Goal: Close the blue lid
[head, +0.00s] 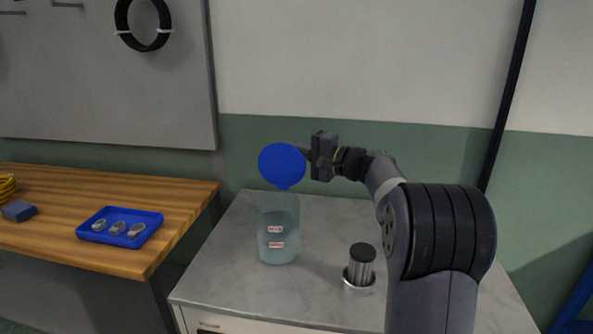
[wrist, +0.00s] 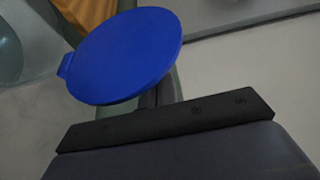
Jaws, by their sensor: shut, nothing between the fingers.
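The blue lid (head: 282,164) stands up, open, above the rim of a clear bluish container (head: 278,228) with small labels on its front. My gripper (head: 305,152) is shut and empty, beside the lid's upper right edge in the head view. Its fingertips are partly hidden behind the lid there. In the wrist view the blue lid (wrist: 125,55) lies just past the gripper's dark body and covers most of the fingers. I cannot tell whether the fingers touch the lid.
A black-capped cylinder (head: 361,262) stands in a metal holder at the right on the pale counter (head: 325,225). The counter behind the cylinder is clear.

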